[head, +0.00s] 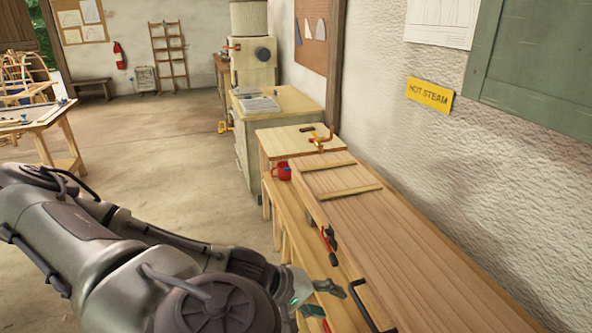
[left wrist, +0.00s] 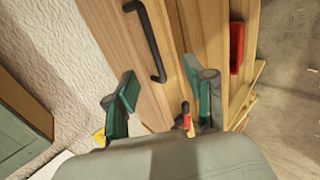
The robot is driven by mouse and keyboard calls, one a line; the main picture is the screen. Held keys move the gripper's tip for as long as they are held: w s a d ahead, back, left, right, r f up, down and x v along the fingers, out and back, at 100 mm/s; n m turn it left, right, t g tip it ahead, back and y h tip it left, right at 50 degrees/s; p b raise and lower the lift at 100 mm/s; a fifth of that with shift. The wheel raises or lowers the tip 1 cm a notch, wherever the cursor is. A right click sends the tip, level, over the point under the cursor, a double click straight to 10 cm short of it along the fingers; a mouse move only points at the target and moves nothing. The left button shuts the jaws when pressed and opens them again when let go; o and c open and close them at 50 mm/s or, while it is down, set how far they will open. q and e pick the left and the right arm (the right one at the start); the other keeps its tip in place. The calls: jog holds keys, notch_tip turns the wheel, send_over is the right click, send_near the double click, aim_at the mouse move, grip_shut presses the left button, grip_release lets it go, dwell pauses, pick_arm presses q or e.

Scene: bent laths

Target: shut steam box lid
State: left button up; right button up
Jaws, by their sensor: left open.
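The steam box is a long wooden box along the wall. Its plank lid (head: 395,240) has two cross battens and a black bar handle (head: 362,305) near its front edge. I cannot tell whether a gap is under the lid. My left gripper (head: 324,300) is open and empty beside the box's front side, just left of the handle. In the left wrist view my two green-padded fingers (left wrist: 162,97) stand apart, with the handle (left wrist: 148,42) beyond them and not between them. A red-handled clamp (head: 329,240) sits on the box's front side. My right gripper is out of view.
A yellow HOT STEAM sign (head: 430,95) hangs on the wall behind the box. A red mug (head: 284,171) stands beside the box's far end. A wooden bench runs along its front.

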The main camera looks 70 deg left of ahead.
pick_arm(q)
jog(key=s+r+p, duration=0.1)
jog(key=s+p, duration=0.8)
jog(key=s, duration=0.3)
jog(key=shift+a+r, duration=0.35)
jog(key=shift+r, duration=0.05)
